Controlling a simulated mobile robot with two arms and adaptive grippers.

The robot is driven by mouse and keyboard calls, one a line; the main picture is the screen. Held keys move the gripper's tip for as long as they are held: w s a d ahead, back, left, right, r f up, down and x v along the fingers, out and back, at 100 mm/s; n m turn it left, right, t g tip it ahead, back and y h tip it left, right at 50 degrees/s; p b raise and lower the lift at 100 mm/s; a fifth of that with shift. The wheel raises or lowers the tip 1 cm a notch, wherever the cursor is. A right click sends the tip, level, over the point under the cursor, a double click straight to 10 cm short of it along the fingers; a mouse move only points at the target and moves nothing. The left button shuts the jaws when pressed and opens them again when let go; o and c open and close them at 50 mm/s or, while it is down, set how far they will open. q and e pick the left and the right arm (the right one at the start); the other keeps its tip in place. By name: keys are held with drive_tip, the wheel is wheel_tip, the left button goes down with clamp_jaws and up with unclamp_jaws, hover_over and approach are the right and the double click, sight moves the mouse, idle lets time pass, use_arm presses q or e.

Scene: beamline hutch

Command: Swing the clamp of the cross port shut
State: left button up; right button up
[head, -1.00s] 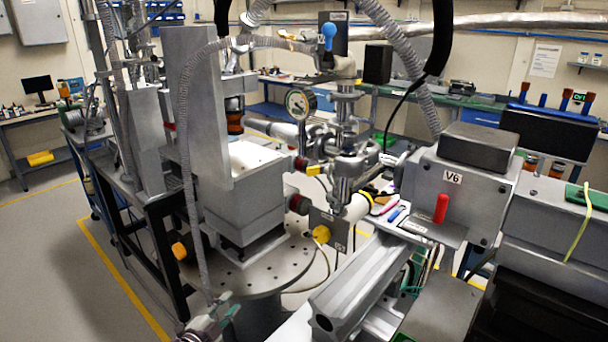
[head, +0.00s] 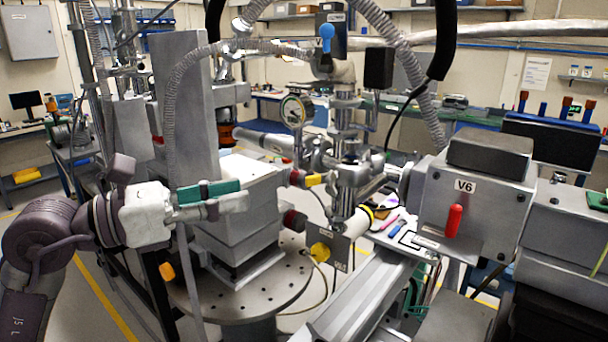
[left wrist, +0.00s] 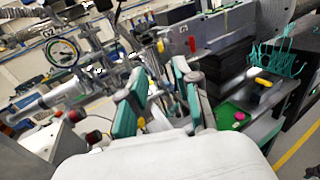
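A steel vacuum cross with ports and clamped flanges (head: 349,176) stands in the middle of the head view, below a vertical pipe. I cannot tell clearly which piece is the swing clamp, or whether it is open. My left gripper (head: 242,198) is left of the cross, in front of the grey block chamber and apart from the cross. In the left wrist view, the green-padded fingers of my left gripper (left wrist: 160,75) are spread with nothing between them. Blurred steel fittings (left wrist: 151,52) show beyond them. My right gripper is not in view.
A round gauge (head: 296,111) hangs left of the pipe. The grey chamber (head: 237,217) stands on a round plate (head: 287,297). A grey box marked V6 (head: 470,207) with a red handle is right of the cross. A ribbed hose (head: 172,100) hangs near my left gripper.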

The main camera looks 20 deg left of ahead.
sight(306, 180)
use_arm(q)
drive_tip(key=p+x, duration=0.4)
drive_tip(key=x, duration=0.6)
drive_tip(key=shift+w+d+r+p, duration=0.15)
drive_tip(key=shift+w+d+p, duration=0.05)
drive_tip(key=shift+d+p, duration=0.1)
drive_tip(key=shift+w+d, duration=0.3)
drive_tip(key=shift+w, duration=0.1)
clamp_jaws()
